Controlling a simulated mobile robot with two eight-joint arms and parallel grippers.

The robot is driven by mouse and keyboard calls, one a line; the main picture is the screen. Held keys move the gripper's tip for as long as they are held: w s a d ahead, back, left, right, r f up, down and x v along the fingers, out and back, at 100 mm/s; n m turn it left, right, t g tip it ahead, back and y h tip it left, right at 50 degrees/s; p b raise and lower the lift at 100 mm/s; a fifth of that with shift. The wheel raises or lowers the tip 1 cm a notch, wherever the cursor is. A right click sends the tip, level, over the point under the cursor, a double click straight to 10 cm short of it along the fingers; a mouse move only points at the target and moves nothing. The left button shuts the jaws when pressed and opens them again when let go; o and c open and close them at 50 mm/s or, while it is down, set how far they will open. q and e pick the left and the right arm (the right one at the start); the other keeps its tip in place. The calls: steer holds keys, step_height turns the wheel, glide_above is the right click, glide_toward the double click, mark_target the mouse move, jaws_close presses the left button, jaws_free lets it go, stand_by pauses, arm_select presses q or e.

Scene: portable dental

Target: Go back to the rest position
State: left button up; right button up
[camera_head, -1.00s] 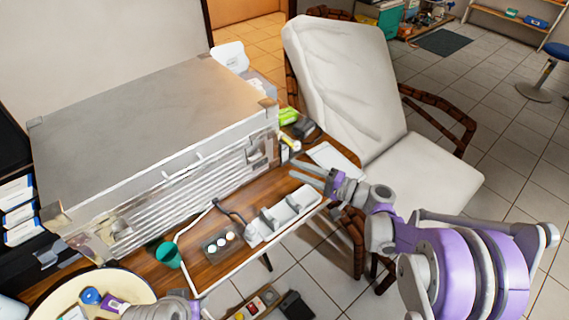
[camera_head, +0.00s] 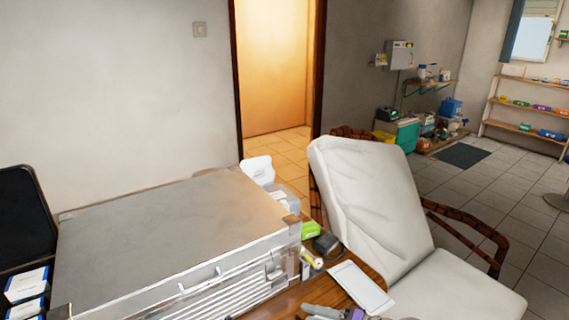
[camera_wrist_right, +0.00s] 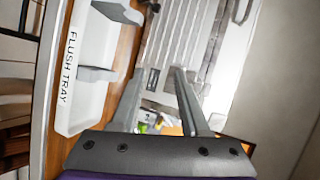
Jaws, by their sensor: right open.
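My right gripper (camera_wrist_right: 158,75) is open and empty in the right wrist view, with its two fingers apart. Only a small part of my right gripper (camera_head: 318,311) shows at the bottom edge of the head view, by the wooden table. The white tray marked FLUSH TRAY (camera_wrist_right: 72,105) lies to the left of the fingers in the wrist view, apart from them. My left gripper is out of view.
A large grey metal case (camera_head: 165,228) fills the table's left part. Open tiled floor (camera_head: 535,225) lies at right.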

steer(key=s+d+f+n+g+h, duration=0.1)
steer(key=s+d+f+n+h, duration=0.2)
steer(key=s, duration=0.5)
steer(key=s+d+f+n+g+h, duration=0.1)
steer(key=s+d+h, duration=0.35)
steer(key=s, duration=0.35)
steer(key=s+d+f+n+g+h, duration=0.1)
steer(key=s+d+f+n+h, duration=0.1)
steer(key=s+h, duration=0.45)
arm_select(q)
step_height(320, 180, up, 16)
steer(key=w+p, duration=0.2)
steer(key=p, duration=1.2)
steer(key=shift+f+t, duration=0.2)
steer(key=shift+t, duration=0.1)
arm_select(e)
step_height(320, 180, up, 16)
steer(key=y, duration=0.1)
steer(key=shift+w+d+f+t, duration=0.2)
steer(key=shift+w+d+t, duration=0.05)
steer(key=shift+w+t, duration=0.15)
